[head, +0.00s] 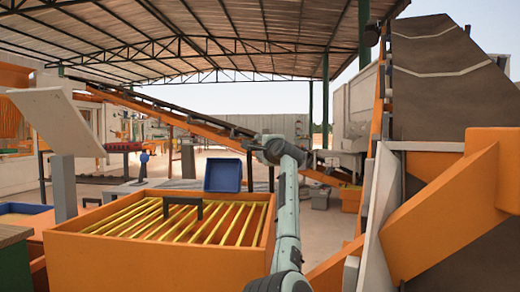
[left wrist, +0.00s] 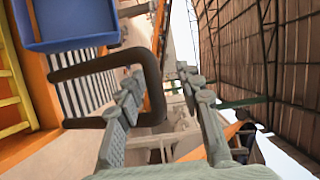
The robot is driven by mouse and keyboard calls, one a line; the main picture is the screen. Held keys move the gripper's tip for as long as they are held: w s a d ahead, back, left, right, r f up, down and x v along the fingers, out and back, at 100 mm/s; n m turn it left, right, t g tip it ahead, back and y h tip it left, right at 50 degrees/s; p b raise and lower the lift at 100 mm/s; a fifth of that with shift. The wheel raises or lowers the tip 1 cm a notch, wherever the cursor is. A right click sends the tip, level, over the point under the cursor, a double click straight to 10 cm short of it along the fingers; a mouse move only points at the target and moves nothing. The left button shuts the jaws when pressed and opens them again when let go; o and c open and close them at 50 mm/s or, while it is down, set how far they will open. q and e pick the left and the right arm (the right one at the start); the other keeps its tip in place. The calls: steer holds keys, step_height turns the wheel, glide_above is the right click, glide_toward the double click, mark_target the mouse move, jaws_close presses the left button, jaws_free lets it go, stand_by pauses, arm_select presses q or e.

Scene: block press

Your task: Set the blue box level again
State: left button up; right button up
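The blue box (head: 222,176) sits tilted behind the far rim of the orange bin in the head view, its open side facing me. It also shows in the left wrist view (left wrist: 75,25), cut off at the top left. My left gripper (left wrist: 163,85) is open, its two grey fingers well apart. A black U-shaped handle (left wrist: 92,68) shows close to the fingers, partly behind one; I cannot tell whether they touch. In the head view this handle (head: 182,201) stands at the bin's far side. No gripper fingers can be made out there. My right gripper does not show.
The orange bin (head: 150,262) with yellow bars (head: 212,229) across its top fills the front. One grey arm of mine rises along its right side. Orange beams (head: 445,215) close off the right. A white panel (head: 58,118) stands at the left. A conveyor (head: 175,108) runs behind.

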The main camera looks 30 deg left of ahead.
arm_select(q)
steer(key=shift+f, duration=0.15)
steer(key=shift+s+d, duration=0.15)
steer(key=shift+d, duration=0.05)
steer(key=v, duration=1.1)
steer(key=shift+s+d, duration=0.15)
steer(key=shift+s, duration=0.05)
